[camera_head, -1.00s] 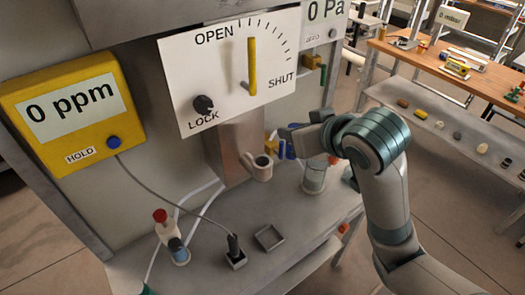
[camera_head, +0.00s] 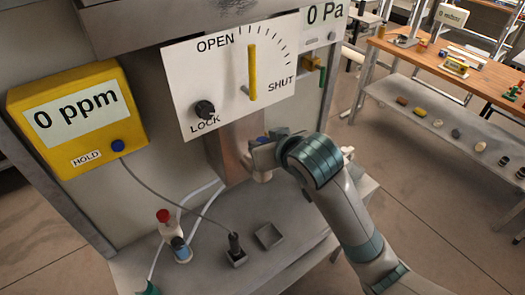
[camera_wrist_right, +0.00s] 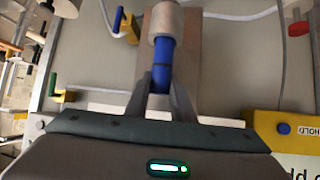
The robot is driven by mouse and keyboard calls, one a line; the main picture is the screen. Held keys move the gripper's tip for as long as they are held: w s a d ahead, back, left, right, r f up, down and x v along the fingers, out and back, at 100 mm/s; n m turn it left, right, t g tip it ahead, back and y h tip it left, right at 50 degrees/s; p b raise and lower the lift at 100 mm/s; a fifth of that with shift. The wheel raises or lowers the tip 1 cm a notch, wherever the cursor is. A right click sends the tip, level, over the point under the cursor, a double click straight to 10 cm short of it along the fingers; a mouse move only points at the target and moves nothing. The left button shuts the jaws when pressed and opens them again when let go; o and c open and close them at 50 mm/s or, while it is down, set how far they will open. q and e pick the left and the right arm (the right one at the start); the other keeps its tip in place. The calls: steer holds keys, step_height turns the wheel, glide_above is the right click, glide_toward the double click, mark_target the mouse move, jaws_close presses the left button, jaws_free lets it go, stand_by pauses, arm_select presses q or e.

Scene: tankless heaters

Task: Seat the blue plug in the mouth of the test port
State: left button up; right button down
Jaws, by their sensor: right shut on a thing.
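The blue plug (camera_wrist_right: 161,68) is between the fingers of my right gripper (camera_wrist_right: 162,88) in the right wrist view. Its far end meets the pale metal cylinder of the test port (camera_wrist_right: 165,22) and lines up with it. I cannot tell how deep the plug sits in the mouth. In the head view my right gripper (camera_head: 264,152) is in front of the copper-coloured duct below the dial panel. It hides most of the port (camera_head: 262,177) and plug there. My left gripper is not in view.
A yellow meter (camera_head: 80,115) reading 0 ppm hangs at the left, its cable running to a black probe (camera_head: 235,245) on the bench. A dial panel (camera_head: 220,85) is just above the gripper.

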step_height(320, 180, down, 3)
steer(key=shift+r+p, duration=0.15)
steer(key=shift+p, duration=0.4)
steer(key=shift+f, duration=0.2)
steer(key=shift+f, duration=0.1)
steer(key=c, duration=1.5)
jaws_free()
steer(key=shift+c, duration=0.2)
steer(key=shift+s+d+r+b, duration=0.2)
steer(key=shift+s+r+b, duration=0.1)
steer(key=shift+s+r, duration=0.1)
steer(key=b+v, duration=0.1)
steer(key=v, duration=0.5)
steer(key=shift+s+r+b, duration=0.2)
steer(key=shift+b, duration=0.15)
steer(key=shift+d, duration=0.15)
